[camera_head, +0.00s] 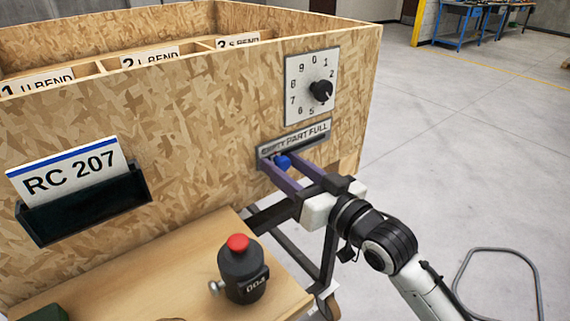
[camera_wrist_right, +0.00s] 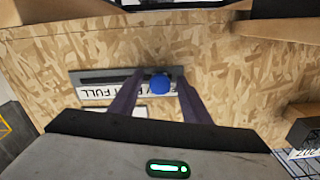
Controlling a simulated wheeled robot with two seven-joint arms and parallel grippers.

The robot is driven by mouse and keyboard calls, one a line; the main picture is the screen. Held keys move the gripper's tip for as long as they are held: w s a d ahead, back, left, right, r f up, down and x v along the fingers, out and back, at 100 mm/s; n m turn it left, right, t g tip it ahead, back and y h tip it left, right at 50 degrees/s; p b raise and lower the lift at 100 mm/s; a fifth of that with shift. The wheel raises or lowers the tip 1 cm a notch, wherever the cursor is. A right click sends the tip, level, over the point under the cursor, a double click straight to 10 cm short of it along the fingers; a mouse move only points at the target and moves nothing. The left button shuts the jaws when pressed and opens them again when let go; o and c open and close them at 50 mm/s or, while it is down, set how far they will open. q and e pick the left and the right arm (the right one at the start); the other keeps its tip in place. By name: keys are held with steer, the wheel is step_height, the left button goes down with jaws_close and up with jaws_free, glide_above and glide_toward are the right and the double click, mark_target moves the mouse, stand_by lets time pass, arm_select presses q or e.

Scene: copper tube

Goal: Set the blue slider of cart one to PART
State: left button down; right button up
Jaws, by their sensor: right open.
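The blue slider (camera_head: 283,161) is a round knob in a dark horizontal slot on the cart's chipboard wall. It also shows in the right wrist view (camera_wrist_right: 160,84), near the EMPTY end of the slot. The label plate (camera_head: 308,134) above the slot reads EMPTY, PART, FULL; it appears upside down in the right wrist view (camera_wrist_right: 98,92). My right gripper (camera_head: 278,166) is open at the slot, one finger on each side of the knob, with gaps visible. The fingertips partly cover the slot and label. My left gripper is not in view.
Above the slot is a number dial (camera_head: 321,90). A card holder (camera_head: 85,205) with an RC 207 card is on the left. A wooden shelf (camera_head: 160,268) below carries a black device with a red button (camera_head: 242,270). Open floor lies right.

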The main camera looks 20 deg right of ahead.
mark_target(296, 147)
steer(key=shift+w, duration=0.15)
steer(key=shift+c, duration=0.4)
jaws_close()
steer(key=d, duration=0.2)
steer(key=w+d+p, duration=0.1)
steer(key=w+d, duration=0.1)
steer(key=d, duration=0.1)
steer(key=shift+d, duration=0.3)
steer(key=shift+o, duration=0.4)
jaws_free()
